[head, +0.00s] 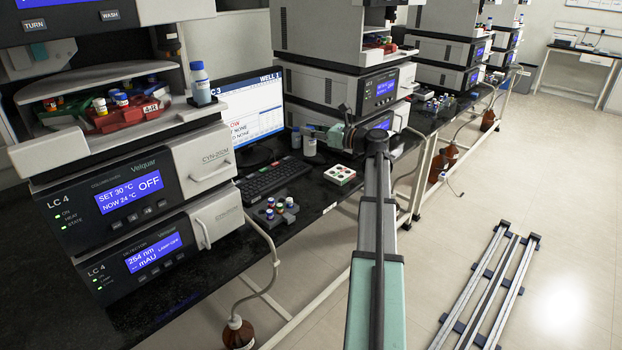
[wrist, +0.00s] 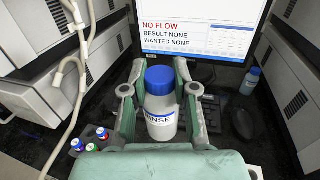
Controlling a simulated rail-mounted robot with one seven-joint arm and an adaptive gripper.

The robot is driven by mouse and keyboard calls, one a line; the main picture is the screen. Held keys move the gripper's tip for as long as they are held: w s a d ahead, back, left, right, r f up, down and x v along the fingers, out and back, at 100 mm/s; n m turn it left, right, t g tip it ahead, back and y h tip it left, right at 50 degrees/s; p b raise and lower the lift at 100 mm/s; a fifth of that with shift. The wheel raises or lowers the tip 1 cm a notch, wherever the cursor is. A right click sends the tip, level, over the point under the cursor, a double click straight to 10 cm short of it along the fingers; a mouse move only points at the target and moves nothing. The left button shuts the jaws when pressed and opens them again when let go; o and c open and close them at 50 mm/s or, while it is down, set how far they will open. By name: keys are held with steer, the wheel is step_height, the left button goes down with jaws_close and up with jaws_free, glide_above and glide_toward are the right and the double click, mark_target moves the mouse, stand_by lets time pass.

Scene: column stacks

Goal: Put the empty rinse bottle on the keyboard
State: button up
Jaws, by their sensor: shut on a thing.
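My gripper (wrist: 160,92) is shut on a white rinse bottle (wrist: 160,106) with a blue cap. The bottle stands upright between the fingers, and its label reads RINSE. In the head view my gripper (head: 322,131) is beside the monitor, at the far right end of the keyboard, with a pale bottle (head: 309,143) at its fingers. The black keyboard (head: 274,180) lies on the bench in front of the monitor.
Another blue-capped bottle (wrist: 250,81) stands right of the monitor (head: 255,115). A third (head: 200,84) is on the left instrument. A mouse (wrist: 243,123), a vial block (head: 275,213) and a white vial tray (head: 340,175) are on the bench. Instrument stacks flank the keyboard.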

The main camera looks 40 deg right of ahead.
step_height(320, 180, down, 16)
steer(key=shift+r+b, duration=0.1)
steer(key=shift+b, duration=0.3)
stand_by(0.3)
steer(key=o, duration=1)
steer(key=v, duration=1.2)
